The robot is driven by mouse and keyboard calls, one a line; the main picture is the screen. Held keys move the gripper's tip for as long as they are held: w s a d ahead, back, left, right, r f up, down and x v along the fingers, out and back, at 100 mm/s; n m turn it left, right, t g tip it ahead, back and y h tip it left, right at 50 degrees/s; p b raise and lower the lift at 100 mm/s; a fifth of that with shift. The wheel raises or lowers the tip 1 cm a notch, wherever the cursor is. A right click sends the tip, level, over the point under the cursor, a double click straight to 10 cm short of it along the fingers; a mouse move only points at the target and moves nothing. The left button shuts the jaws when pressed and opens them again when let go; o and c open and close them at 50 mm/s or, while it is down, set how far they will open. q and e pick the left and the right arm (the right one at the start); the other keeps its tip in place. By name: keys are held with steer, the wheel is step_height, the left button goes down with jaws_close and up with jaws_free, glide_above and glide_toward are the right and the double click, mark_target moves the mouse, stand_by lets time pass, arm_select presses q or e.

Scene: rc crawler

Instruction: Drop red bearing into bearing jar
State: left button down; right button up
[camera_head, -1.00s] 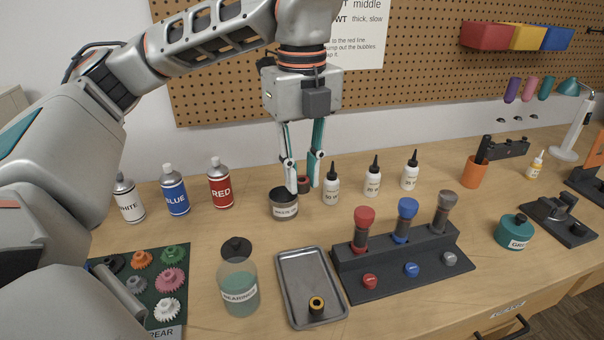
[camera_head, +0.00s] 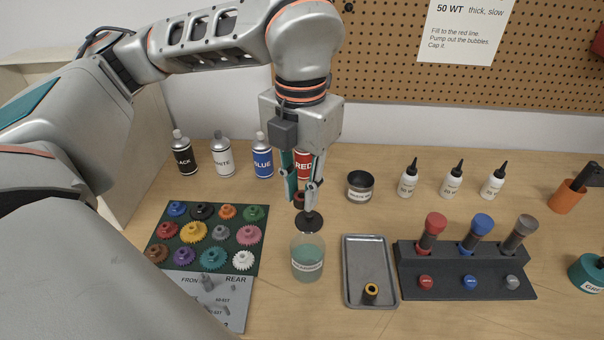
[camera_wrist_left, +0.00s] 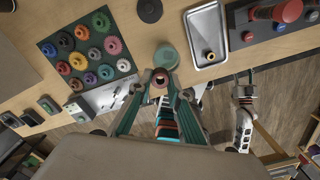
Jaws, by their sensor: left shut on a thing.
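The red bearing (camera_head: 299,201), a small dark-red ring, is held between the fingertips of my left gripper (camera_head: 303,196). It also shows in the left wrist view (camera_wrist_left: 160,79). The bearing jar (camera_head: 308,264) is clear with greenish liquid and a label, and its top is open. It also shows in the left wrist view (camera_wrist_left: 166,56). In the head view the held bearing appears above and behind the jar. The black jar lid (camera_head: 309,222) lies on the table behind the jar. My right gripper (camera_wrist_left: 245,82) shows small in the left wrist view; its jaw opening is unclear.
A metal tray (camera_head: 353,257) with a yellow-and-black ring (camera_head: 371,291) stands right of the jar. A gear mat (camera_head: 172,262) lies left. Spray cans, including a red one (camera_head: 305,164), and a dark tin (camera_head: 360,187) stand behind. A black rack (camera_head: 411,273) is farther right.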

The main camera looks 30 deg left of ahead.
arm_select(q)
steer(key=shift+f+b, duration=0.3)
steer(key=shift+f, duration=0.3)
step_height(320, 180, down, 5)
steer(key=shift+r+b, duration=0.2)
steer(key=shift+b, duration=0.9)
arm_select(e)
steer(key=shift+w+a+r+t+y, duration=0.1)
steer(key=shift+w+a+t+y, duration=0.15)
steer(key=shift+a, duration=0.25)
steer(key=shift+w+a+r+t+y, duration=0.15)
steer(key=shift+w+a, duration=0.15)
steer(key=shift+a, duration=0.2)
arm_select(q)
steer(key=c, duration=1.8)
jaws_free()
arm_select(e)
steer(key=shift+d+f, duration=0.1)
steer(key=shift+f, duration=0.05)
arm_select(q)
step_height(320, 180, up, 12)
glide_above(301, 196)
arm_select(e)
steer(key=shift+f, duration=0.1)
